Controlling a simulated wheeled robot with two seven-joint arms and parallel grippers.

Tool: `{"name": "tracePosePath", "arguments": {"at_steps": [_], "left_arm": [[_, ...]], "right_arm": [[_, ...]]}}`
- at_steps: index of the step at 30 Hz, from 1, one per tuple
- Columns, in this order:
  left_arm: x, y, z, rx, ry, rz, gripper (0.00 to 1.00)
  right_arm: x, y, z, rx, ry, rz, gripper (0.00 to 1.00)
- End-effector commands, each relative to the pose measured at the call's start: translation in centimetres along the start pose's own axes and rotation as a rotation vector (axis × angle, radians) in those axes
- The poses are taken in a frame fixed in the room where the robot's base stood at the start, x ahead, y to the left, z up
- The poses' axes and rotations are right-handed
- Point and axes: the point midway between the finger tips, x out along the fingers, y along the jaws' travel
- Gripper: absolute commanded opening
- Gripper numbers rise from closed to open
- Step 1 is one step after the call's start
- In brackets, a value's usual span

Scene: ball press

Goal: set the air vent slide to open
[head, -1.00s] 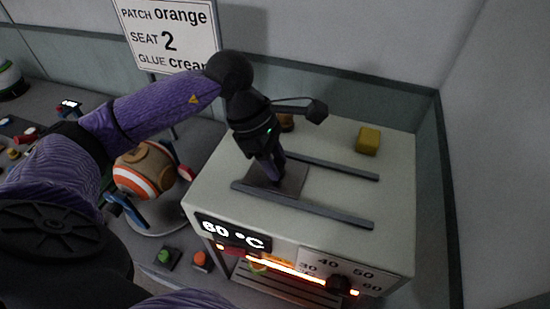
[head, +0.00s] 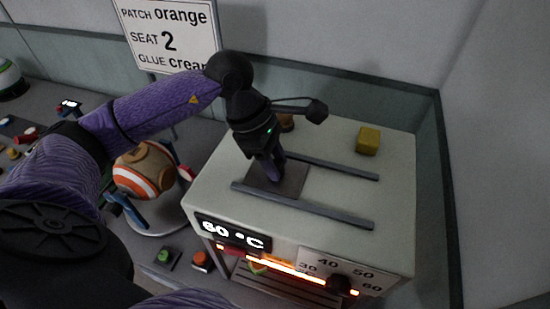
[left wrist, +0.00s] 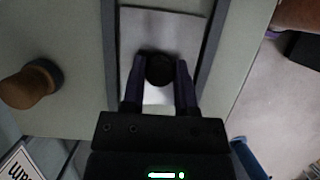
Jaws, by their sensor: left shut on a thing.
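The air vent slide (head: 291,182) is a flat grey plate between two dark rails on top of the pale heater box (head: 215,182). It sits at the left end of the rails in the head view. A round dark knob (left wrist: 159,69) stands on the slide (left wrist: 160,25) in the left wrist view. My left gripper (head: 276,178) reaches down over the slide. In the left wrist view its two fingers (left wrist: 159,85) are on both sides of the knob, shut on it. My right gripper is not in view.
The dark rails (head: 325,210) run to the right, with bare box top between them. A yellow block (head: 368,141) sits at the back right of the box top. A brown knob (left wrist: 28,84) stands beside the rails. A striped ball (head: 143,172) rests left of the box.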

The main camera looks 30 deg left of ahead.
Motion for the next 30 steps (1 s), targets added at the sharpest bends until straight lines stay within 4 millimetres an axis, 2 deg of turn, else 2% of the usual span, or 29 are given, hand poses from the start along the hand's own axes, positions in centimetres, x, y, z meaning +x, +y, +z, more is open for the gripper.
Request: {"name": "tracePosePath", "arguments": {"at_steps": [4,12,15,20,28,29,30], "left_arm": [[0.7,0.1,1.6,0.004,-0.006,0.001,0.0],[3.5,0.1,8.2,0.005,-0.007,0.002,0.0],[4.2,0.1,9.9,0.002,-0.005,0.002,0.0],[4.5,0.0,11.0,0.0,-0.003,0.003,0.0],[4.5,0.0,11.1,0.001,-0.004,0.002,0.0],[4.5,0.0,11.1,0.001,-0.004,0.002,0.41],[4.5,0.0,11.1,0.001,-0.004,0.002,0.5]], "right_arm": [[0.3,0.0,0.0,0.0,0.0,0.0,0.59],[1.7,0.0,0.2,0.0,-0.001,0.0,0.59],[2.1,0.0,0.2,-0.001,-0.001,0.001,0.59],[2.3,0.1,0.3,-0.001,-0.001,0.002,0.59],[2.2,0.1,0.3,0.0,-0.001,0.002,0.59],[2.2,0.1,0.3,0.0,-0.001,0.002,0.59],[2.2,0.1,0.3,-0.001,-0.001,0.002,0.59]]}}
